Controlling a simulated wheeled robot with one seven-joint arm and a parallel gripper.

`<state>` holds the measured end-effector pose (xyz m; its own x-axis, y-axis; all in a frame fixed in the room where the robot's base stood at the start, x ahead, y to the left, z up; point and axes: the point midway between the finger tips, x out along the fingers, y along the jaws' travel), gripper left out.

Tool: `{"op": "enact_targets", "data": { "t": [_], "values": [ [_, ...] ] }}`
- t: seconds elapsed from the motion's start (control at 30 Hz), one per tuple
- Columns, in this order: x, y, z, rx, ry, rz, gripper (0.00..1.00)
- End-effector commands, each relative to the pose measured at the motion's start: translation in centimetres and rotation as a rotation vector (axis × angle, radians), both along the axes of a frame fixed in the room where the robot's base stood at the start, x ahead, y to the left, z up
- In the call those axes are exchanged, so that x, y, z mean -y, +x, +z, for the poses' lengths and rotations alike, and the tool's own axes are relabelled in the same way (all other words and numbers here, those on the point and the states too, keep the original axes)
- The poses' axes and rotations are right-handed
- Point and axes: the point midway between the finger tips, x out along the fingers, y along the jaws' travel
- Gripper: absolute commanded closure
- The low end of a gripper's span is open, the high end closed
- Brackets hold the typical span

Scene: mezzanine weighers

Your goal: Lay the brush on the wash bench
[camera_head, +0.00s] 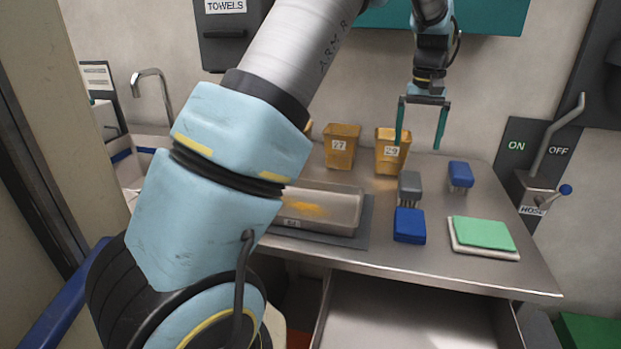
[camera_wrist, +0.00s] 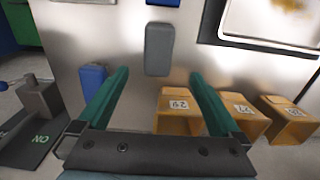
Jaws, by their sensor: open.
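The steel wash bench (camera_head: 365,246) runs along the wall. A grey brush (camera_head: 410,183), bristles downward, stands on it behind a blue block (camera_head: 409,226). A blue brush (camera_head: 460,174), also bristles downward, stands on the bench further right. I cannot tell which brush the task means. My gripper (camera_head: 418,147) is open and empty, pointing down above the back of the bench. In the wrist view the grey brush (camera_wrist: 159,49) lies ahead between the finger lines, and the blue brush (camera_wrist: 93,76) is left of the left finger. Neither brush touches my gripper (camera_wrist: 161,76).
Numbered yellow tubs (camera_head: 342,147) (camera_head: 392,151) stand at the back. A steel tray (camera_head: 347,217) with yellow residue lies left, partly behind my arm. A green cloth (camera_head: 482,234) lies right. A lever panel (camera_head: 529,150) is on the right wall. An open drawer (camera_head: 400,315) shows below.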

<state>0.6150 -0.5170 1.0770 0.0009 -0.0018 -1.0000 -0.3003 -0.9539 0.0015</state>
Motion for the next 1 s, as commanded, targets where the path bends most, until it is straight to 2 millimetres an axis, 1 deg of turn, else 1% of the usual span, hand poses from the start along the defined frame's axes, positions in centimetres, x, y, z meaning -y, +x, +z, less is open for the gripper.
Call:
{"op": "enact_targets", "data": {
  "t": [0.07, 0.13, 0.17, 0.2, 0.27, 0.3, 0.37, 0.4, 0.47, 0.5, 0.53, 0.6, 0.7, 0.73, 0.83, 1.0],
  "values": [
    [-2.3, 0.4, 0.0, 0.002, -0.004, 0.02, 0.0],
    [-5.7, 0.7, -0.2, 0.007, -0.013, 0.047, 0.0],
    [-7.6, 0.7, -0.4, 0.01, -0.016, 0.059, 0.0],
    [-10.3, 0.5, -0.7, 0.016, -0.022, 0.077, 0.0],
    [-14.7, -0.3, -1.1, 0.029, -0.03, 0.104, 0.0],
    [-17.6, -1.1, -1.5, 0.039, -0.036, 0.12, 0.0],
    [-21.6, -2.8, -2.1, 0.056, -0.041, 0.142, 0.0],
    [-24.0, -4.2, -2.5, 0.066, -0.042, 0.153, 0.0],
    [-27.3, -6.4, -3.2, 0.084, -0.043, 0.169, 0.0],
    [-29.1, -7.9, -3.6, 0.093, -0.043, 0.179, 0.0],
    [-30.3, -9.1, -4.0, 0.1, -0.041, 0.184, 0.0],
    [-32.5, -11.4, -4.6, 0.116, -0.038, 0.194, 0.0],
    [-34.3, -13.9, -5.3, 0.129, -0.032, 0.202, 0.0],
    [-34.7, -14.5, -5.5, 0.131, -0.032, 0.203, 0.0],
    [-35.3, -15.4, -5.8, 0.136, -0.03, 0.206, 0.0],
    [-35.3, -15.6, -5.9, 0.136, -0.03, 0.204, 0.0]
  ]
}}
